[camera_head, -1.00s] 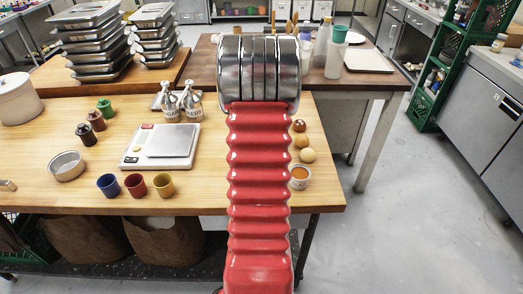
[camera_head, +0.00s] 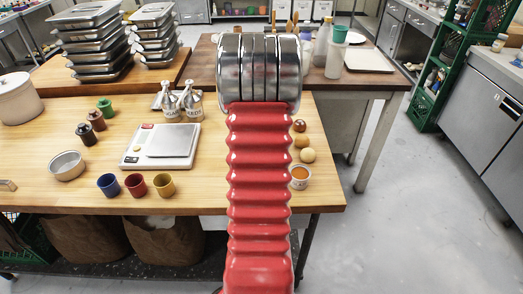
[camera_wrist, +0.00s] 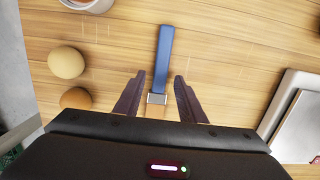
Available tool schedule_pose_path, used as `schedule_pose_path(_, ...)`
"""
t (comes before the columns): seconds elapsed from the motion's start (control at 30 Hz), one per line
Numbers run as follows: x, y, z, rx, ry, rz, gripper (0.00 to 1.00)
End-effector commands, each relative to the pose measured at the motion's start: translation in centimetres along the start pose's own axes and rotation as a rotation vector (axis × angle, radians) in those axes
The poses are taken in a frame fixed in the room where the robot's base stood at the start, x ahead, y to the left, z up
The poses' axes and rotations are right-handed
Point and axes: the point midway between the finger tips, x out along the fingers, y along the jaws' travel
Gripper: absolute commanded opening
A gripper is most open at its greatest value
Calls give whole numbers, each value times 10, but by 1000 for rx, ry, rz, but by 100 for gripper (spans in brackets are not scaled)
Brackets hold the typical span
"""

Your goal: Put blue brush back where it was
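The blue brush (camera_wrist: 163,55) lies on the wooden table in the wrist view, its blue handle pointing away and a metal band at its near end. My gripper (camera_wrist: 159,75) is open, with a dark finger on each side of the brush's near end. Gaps show between both fingers and the brush, and nothing is held. In the head view my red arm hides both the gripper and the brush.
Round buns or eggs (camera_wrist: 66,64) and a small cup (camera_wrist: 90,4) lie left of the brush in the wrist view; the scale (camera_wrist: 305,125) is at right. In the head view, coloured cups (camera_head: 135,185) stand near the wooden table's (camera_head: 220,195) front edge.

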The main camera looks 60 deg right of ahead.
Motion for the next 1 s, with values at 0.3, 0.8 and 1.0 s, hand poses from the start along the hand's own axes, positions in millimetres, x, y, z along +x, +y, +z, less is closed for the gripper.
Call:
schedule_pose_path(0.3,-54,0,-1,0,4,0,37)
schedule_pose_path(0.8,-104,0,0,0,0,0,37)
schedule_pose_path(1.0,-104,-1,0,-2,0,0,37)
